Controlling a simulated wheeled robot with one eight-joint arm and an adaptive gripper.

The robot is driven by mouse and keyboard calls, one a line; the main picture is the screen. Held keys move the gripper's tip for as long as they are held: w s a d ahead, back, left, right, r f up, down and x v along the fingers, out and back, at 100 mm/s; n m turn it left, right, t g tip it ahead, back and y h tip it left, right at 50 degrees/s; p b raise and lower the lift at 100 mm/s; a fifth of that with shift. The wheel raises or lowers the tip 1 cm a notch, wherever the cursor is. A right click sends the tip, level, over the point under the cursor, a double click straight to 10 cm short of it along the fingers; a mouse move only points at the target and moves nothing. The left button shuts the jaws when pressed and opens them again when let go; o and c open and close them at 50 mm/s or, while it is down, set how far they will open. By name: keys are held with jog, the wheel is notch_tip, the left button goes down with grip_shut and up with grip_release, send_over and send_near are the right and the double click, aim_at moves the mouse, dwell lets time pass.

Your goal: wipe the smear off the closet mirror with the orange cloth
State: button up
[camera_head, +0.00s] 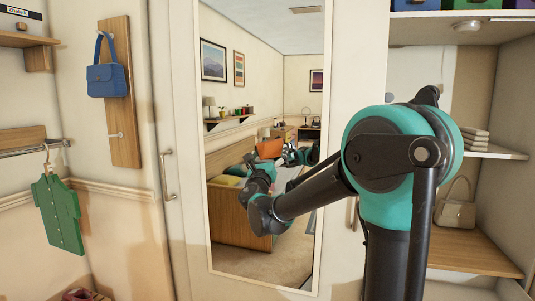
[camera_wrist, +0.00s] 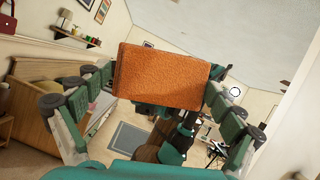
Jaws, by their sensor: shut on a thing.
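The closet mirror (camera_head: 264,62) is a tall panel in the closet door, in the middle of the head view. It fills most of the wrist view as reflected room (camera_wrist: 250,40). The orange cloth (camera_wrist: 160,78) is a thick rectangular pad between the fingers of my gripper (camera_wrist: 165,90). In the head view the orange cloth (camera_head: 269,149) shows small in front of the mirror, beside my wrist. I cannot tell whether it touches the glass. My gripper is shut on it. I cannot make out the smear in either view; the cloth and arm cover part of the mirror.
A door handle (camera_head: 168,175) is left of the mirror. A blue handbag (camera_head: 107,79) and a green shirt (camera_head: 57,213) hang further left. Open shelves with folded cloths (camera_head: 474,138) and a beige handbag (camera_head: 455,208) are at the right. The bed and pictures are reflections.

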aim_at(264, 156)
jog(key=shift+s+a, duration=0.35)
jog(key=shift+s, duration=0.6)
jog(key=shift+s+a, duration=0.35)
jog(key=shift+s, duration=0.55)
jog(key=shift+s+a, duration=0.35)
jog(key=shift+s, duration=0.6)
jog(key=s, duration=0.1)
jog(key=s+a, duration=0.1)
jog(key=shift+s, duration=0.4)
